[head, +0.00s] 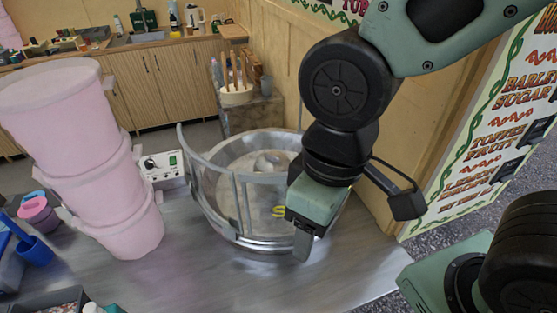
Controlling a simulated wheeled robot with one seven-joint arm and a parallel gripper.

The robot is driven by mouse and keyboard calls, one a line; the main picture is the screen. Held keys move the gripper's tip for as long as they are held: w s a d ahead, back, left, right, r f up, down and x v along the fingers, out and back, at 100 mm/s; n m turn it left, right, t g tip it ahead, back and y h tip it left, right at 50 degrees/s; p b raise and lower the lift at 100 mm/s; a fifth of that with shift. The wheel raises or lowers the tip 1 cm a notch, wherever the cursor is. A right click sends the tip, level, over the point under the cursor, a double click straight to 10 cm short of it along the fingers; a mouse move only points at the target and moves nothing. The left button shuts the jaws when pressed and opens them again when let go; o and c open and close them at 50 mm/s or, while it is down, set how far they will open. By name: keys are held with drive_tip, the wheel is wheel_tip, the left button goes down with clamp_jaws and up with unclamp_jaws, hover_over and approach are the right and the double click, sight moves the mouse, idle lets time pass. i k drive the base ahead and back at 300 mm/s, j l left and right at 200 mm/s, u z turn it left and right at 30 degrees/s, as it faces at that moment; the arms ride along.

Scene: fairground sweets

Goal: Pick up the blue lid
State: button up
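My gripper (303,248) hangs in front of the right side of the round metal candyfloss bowl, its fingers pointing down. Only one finger shows clearly, so I cannot tell whether it is open or shut, and no held object shows. A small blue round piece (33,197) lies at the far left beside pink round pieces (38,213); it may be the blue lid, but it is too small to be sure. My gripper is well to the right of it, across the counter.
A tall stack of pink tubs (90,160) stands between the blue piece and the metal bowl (235,232). A blue scoop or jug (37,252) and a dark tray (48,303) are at the lower left. The metal counter (190,275) is clear at front centre.

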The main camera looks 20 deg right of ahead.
sight(39, 193)
drive_tip(key=u, duration=1.5)
drive_tip(key=i+j+z, duration=0.25)
drive_tip(key=j, duration=0.3)
drive_tip(key=j+z, duration=0.25)
drive_tip(key=j, duration=0.3)
